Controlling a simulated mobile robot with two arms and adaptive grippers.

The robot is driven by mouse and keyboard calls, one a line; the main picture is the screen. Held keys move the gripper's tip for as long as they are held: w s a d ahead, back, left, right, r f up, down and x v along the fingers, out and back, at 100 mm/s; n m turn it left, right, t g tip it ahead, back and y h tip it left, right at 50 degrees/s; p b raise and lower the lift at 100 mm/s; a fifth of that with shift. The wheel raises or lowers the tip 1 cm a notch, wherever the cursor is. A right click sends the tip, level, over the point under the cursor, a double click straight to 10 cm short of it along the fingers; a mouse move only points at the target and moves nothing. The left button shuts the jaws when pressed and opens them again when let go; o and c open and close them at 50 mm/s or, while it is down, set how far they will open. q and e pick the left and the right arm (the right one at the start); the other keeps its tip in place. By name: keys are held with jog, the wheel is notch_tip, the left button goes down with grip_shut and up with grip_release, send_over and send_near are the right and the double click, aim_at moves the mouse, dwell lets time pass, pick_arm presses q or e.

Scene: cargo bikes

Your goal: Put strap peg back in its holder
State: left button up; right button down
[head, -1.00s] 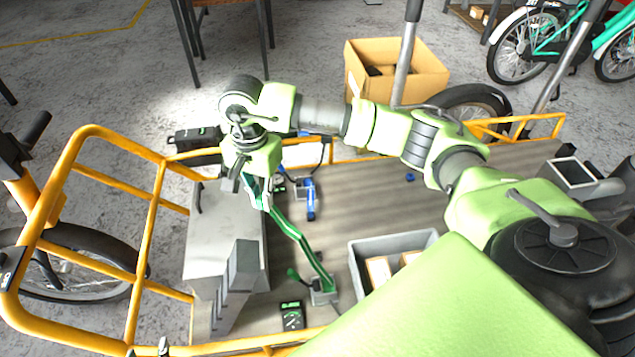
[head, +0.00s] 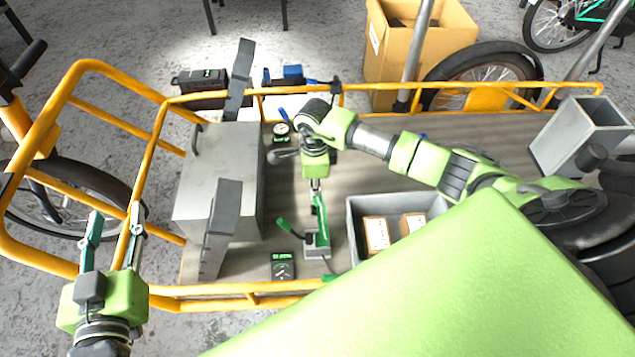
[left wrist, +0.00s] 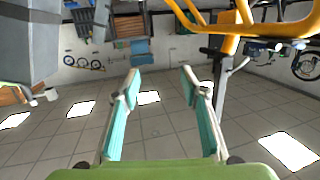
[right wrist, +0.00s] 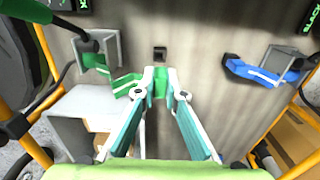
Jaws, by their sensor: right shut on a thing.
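My right gripper (head: 316,188) points down over the cargo deck, shut on the green strap peg (right wrist: 160,82). In the right wrist view a small dark square holder (right wrist: 160,53) lies on the deck just beyond my fingertips, apparently apart from the peg. My left gripper (head: 115,225) is open and empty outside the yellow rail, also in the left wrist view (left wrist: 160,75).
A grey box (head: 215,190) stands left of my right gripper, a grey bin (head: 352,235) with cartons right of it. A yellow rail (head: 230,290) borders the deck. A blue strap (right wrist: 282,70) lies by another bracket. A black gauge box (head: 283,268) sits near the front rail.

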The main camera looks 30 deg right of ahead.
jog(key=shift+f+b, duration=0.3)
jog(key=shift+f, duration=0.15)
jog(key=shift+f+b, duration=0.3)
jog(key=shift+f, duration=0.2)
jog(key=shift+f+b, duration=0.45)
jog(key=shift+f, duration=0.15)
jog(key=shift+f+b, duration=0.4)
jog(key=shift+f, duration=0.25)
pick_arm(q)
jog(key=s+d+r+t+h, duration=0.1)
jog(key=d+r+t+h, duration=0.2)
jog(key=r+t, duration=0.4)
notch_tip(320, 180, up, 8)
jog(key=shift+s+f+t, duration=0.2)
jog(key=shift+s+t, duration=0.15)
jog(key=shift+t, duration=0.05)
jog(key=shift+w+f, duration=0.15)
jog(key=shift+f, duration=0.1)
jog(key=shift+r, duration=0.15)
pick_arm(e)
jog(key=shift+f, duration=0.1)
pick_arm(q)
jog(key=shift+s+r, duration=0.25)
jog(key=shift+s, duration=0.1)
jog(key=shift+r, duration=0.1)
pick_arm(e)
jog(key=shift+f, duration=0.1)
